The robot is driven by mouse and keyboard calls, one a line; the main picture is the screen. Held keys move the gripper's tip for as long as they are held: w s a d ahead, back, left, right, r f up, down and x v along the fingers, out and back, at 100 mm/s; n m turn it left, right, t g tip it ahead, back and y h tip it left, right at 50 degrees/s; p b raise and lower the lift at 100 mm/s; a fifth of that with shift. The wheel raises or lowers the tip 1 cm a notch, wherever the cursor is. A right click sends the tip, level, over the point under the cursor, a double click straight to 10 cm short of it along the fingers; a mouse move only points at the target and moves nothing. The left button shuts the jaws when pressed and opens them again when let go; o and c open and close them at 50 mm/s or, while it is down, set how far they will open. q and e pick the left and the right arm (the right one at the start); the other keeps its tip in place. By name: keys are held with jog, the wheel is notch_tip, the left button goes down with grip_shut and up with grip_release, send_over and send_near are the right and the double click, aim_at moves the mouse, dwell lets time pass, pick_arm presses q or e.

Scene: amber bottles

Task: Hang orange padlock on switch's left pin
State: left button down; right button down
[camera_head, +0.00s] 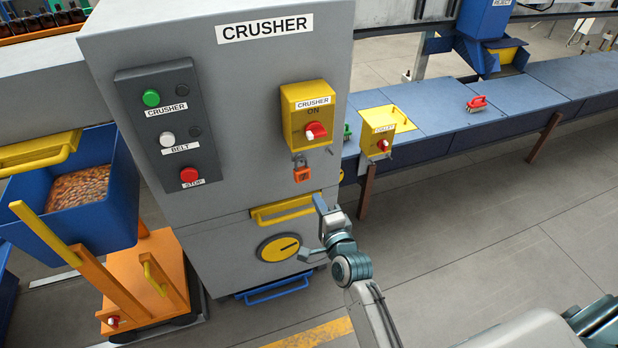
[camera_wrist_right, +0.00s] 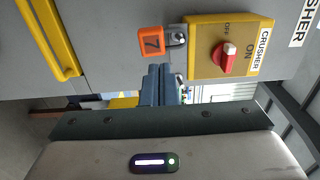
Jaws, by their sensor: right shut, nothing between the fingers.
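The orange padlock (camera_head: 302,172), marked 7, hangs below the yellow crusher switch box (camera_head: 291,110), at its left pin (camera_head: 299,157). In the right wrist view the padlock (camera_wrist_right: 150,42) has its shackle at that pin (camera_wrist_right: 178,38). The right pin (camera_wrist_right: 180,78) looks bare. The switch's red knob (camera_head: 316,131) points towards ON. My right gripper (camera_head: 320,204) is below and to the right of the padlock, apart from it. Its fingers (camera_wrist_right: 160,85) are shut together and empty. My left gripper is out of view.
A yellow handle (camera_head: 285,210) sticks out of the crusher front below the padlock. A button panel (camera_head: 168,125) is at left. A smaller yellow switch box (camera_head: 378,130) stands at right by the blue conveyor (camera_head: 525,95). The floor at right is mostly clear.

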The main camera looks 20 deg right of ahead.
aim_at(303, 173)
jog(key=w+p, duration=0.1)
jog(key=w, duration=0.7)
jog(key=shift+w+a, duration=0.15)
jog(key=shift+w, duration=0.05)
jog(key=shift+w+r+p, duration=0.1)
jog(key=shift+w+p, duration=0.35)
jog(key=shift+w, duration=0.75)
